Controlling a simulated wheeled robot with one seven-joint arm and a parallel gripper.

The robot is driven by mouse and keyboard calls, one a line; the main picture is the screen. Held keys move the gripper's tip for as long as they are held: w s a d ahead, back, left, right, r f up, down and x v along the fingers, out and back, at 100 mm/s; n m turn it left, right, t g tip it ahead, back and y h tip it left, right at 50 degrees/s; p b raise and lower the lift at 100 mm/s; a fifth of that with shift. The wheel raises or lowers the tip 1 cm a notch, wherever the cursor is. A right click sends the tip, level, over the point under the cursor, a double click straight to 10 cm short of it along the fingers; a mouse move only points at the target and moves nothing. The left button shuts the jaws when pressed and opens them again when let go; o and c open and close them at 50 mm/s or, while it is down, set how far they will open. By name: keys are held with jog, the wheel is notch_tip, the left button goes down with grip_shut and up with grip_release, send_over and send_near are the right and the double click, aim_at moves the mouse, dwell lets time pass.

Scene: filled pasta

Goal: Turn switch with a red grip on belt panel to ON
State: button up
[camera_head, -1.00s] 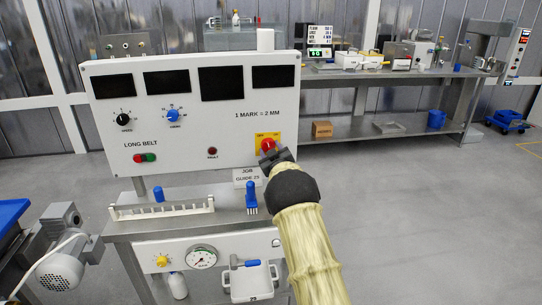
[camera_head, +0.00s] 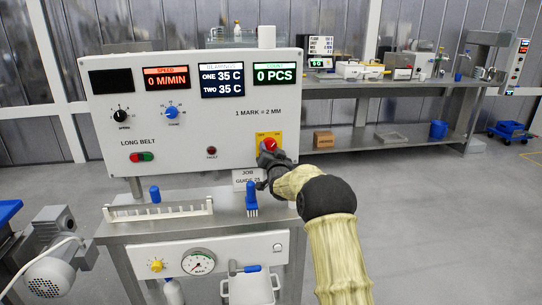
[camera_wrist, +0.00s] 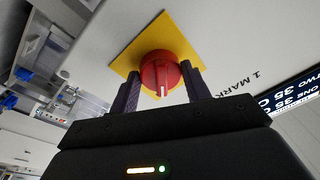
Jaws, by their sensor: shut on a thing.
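The belt panel (camera_head: 195,80) is a white upright board with displays and knobs. Its switch with the red grip (camera_head: 269,145) sits on a yellow plate (camera_head: 260,137) at the panel's lower right, and the grip (camera_wrist: 160,74) also shows large in the wrist view. My gripper (camera_head: 264,158) is at the switch, with a finger on each side of the red grip, shut on it. A white mark shows on the grip's near side in the wrist view. Three displays are lit, reading 0 M/MIN, bearings 35 C and 0 PCS; the far left display (camera_head: 111,81) is dark.
A black knob (camera_head: 121,115), a blue knob (camera_head: 171,112) and red and green buttons (camera_head: 142,157) are on the panel. A blue brush (camera_head: 251,198) and a white toothed rail (camera_head: 158,209) are on the bench below. Open floor lies to the right.

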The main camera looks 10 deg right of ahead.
jog(key=shift+m+b, duration=0.3)
jog(key=shift+m, duration=0.4)
jog(key=o, duration=1)
jog(key=shift+s, duration=0.1)
jog(key=s+f+b, duration=0.1)
jog(key=s+f, duration=0.1)
jog(key=s, duration=1.5)
